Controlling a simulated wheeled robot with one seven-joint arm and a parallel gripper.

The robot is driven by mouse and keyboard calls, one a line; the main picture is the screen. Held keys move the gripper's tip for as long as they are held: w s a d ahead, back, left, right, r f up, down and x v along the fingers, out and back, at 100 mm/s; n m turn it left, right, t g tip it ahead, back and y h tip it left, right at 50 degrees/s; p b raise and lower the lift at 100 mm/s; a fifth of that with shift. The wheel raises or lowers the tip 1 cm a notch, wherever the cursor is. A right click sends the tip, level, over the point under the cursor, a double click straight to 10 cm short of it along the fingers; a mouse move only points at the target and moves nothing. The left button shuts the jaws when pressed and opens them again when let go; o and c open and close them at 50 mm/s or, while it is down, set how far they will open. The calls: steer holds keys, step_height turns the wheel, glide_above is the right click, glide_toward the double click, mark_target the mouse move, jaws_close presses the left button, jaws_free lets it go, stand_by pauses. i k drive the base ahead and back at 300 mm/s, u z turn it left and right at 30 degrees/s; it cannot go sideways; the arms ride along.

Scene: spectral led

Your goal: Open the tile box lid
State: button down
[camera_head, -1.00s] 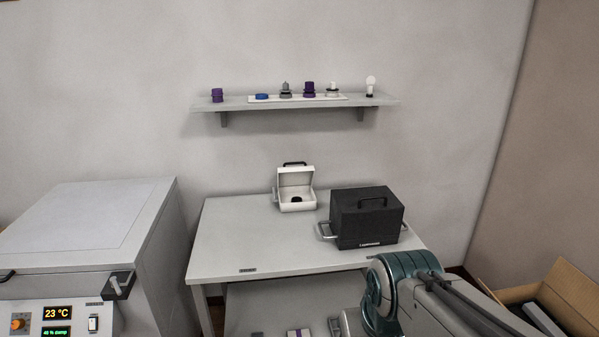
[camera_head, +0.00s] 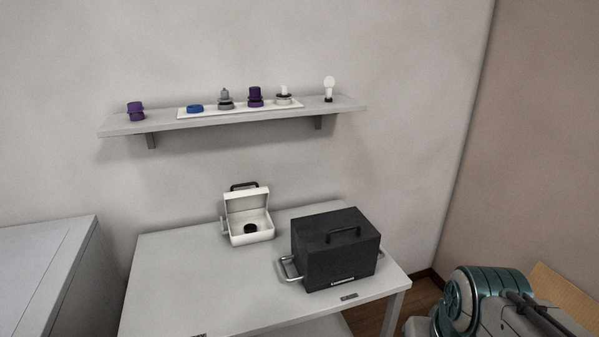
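A small white box (camera_head: 249,232) stands on the back of the grey table, in the middle of the head view. Its lid (camera_head: 247,203) is raised, with a black handle on top. A round black piece (camera_head: 250,228) lies inside it. A larger black box (camera_head: 338,262) with a top handle and metal side handles stands to its right and is closed. I cannot tell from markings which box is the tile box. My gripper is out of view; only a part of my arm shows at the lower right, apart from both boxes.
The table (camera_head: 190,285) is clear at its left and front. A wall shelf (camera_head: 345,105) above holds purple, blue and grey pieces and a bulb (camera_head: 329,87). A large pale cabinet (camera_head: 50,265) stands at the left, and a cardboard box (camera_head: 565,297) at the lower right.

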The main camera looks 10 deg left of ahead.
mark_target(257, 197)
steer(key=u, duration=0.2)
steer(key=i, duration=1.2)
steer(key=u, duration=0.7)
